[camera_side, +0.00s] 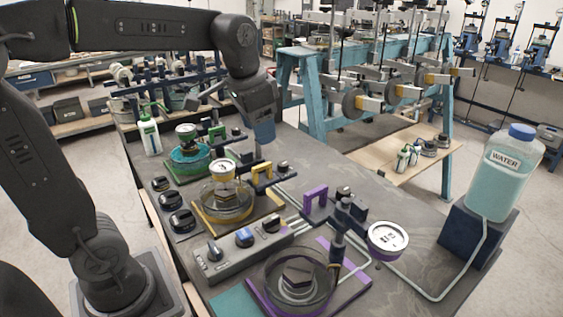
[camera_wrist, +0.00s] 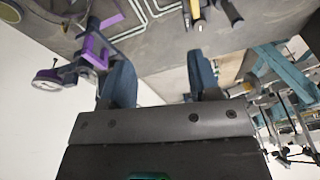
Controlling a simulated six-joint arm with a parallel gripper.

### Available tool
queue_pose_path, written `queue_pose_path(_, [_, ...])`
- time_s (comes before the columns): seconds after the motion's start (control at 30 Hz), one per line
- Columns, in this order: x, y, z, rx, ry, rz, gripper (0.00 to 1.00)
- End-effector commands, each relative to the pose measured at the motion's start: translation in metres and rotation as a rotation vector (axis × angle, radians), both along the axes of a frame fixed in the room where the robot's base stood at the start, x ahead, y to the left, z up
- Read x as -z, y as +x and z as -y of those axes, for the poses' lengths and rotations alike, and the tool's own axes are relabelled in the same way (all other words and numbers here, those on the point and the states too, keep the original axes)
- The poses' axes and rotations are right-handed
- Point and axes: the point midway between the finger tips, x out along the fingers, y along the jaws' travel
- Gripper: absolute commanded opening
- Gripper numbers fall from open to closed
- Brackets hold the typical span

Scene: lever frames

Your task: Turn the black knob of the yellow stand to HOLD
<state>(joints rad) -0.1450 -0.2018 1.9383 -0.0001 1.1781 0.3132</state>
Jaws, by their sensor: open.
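The yellow stand (camera_side: 205,223) is in the middle of the bench, with a round clear dish and a gauge over it and a yellow bracket (camera_side: 262,172) at its right. A small black knob (camera_side: 283,167) shows beside this bracket; its markings, including HOLD, are too small to read. A yellow part also shows at the top of the wrist view (camera_wrist: 195,10). My gripper (camera_side: 265,138) is above the bench, behind the yellow bracket and apart from it. In the wrist view my gripper (camera_wrist: 160,80) has its two blue fingers spread, with nothing between them.
A purple stand (camera_side: 316,203) with a gauge (camera_side: 388,239) is at the front right, and a green stand (camera_side: 183,168) behind. A grey box (camera_side: 228,262) with several knobs lies in front. A water bottle (camera_side: 503,172) stands at the right. Tubes run along the bench.

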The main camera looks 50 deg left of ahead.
Motion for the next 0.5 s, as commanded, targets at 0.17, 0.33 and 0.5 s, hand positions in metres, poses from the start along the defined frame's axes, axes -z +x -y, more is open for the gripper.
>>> queue_pose_path(0.17, [0.005, 0.06, -0.036, 0.07, 0.001, -0.127, 0.56])
queue_pose_path(0.33, [0.014, 0.093, -0.06, 0.123, -0.01, -0.2, 0.56])
queue_pose_path(0.5, [0.02, 0.104, -0.07, 0.144, -0.017, -0.227, 0.56])
